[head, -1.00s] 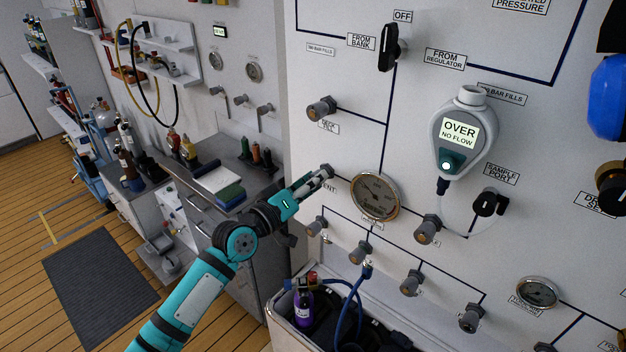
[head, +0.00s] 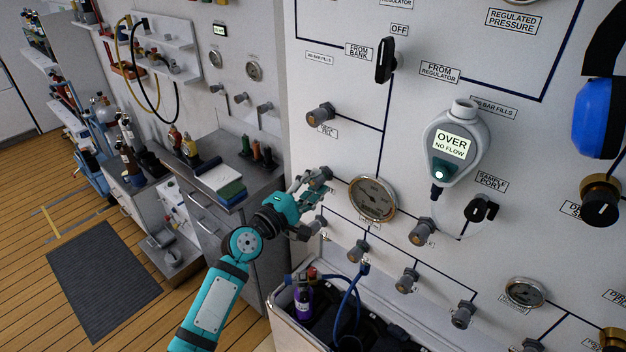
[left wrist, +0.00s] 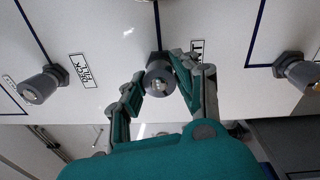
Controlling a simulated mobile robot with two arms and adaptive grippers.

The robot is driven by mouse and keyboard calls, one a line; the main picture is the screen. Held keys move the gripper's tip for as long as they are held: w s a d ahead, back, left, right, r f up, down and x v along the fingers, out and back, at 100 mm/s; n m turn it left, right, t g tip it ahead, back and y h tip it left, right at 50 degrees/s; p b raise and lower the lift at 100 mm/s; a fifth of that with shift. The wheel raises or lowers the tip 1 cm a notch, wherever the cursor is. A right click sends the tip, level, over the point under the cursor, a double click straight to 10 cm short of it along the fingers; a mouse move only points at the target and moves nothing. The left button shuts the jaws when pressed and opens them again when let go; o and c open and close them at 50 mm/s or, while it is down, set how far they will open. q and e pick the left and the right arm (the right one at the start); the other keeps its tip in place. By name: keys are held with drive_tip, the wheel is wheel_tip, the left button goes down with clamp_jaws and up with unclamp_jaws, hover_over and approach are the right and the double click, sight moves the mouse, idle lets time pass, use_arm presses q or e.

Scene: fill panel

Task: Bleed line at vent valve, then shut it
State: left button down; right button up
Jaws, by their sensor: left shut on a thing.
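The vent valve's grey knob (left wrist: 160,77) sits on the white panel (head: 460,45). In the left wrist view it is between my left gripper's fingers, which are closed around its sides. In the head view my left gripper (head: 313,184) is at that valve, left of the round gauge (head: 373,198), and its fingers largely cover the knob. Part of the vent label (left wrist: 197,48) shows behind a finger. The handheld meter (head: 452,143) on the panel reads "OVER NO FLOW". My right gripper is not in view.
The deck fill knob (head: 320,114) is above my left gripper. Several lower fill knobs (head: 407,281) line the panel. A blue hose (head: 350,295) runs down to an open bin with a purple cylinder (head: 303,303). A grey workbench (head: 243,165) stands left of the panel.

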use_arm(q)
drive_tip(key=shift+r+n, duration=0.1)
drive_tip(key=shift+n, duration=1.7)
drive_tip(key=c, duration=1)
unclamp_jaws()
drive_tip(key=shift+o, duration=0.2)
drive_tip(key=v, duration=1.2)
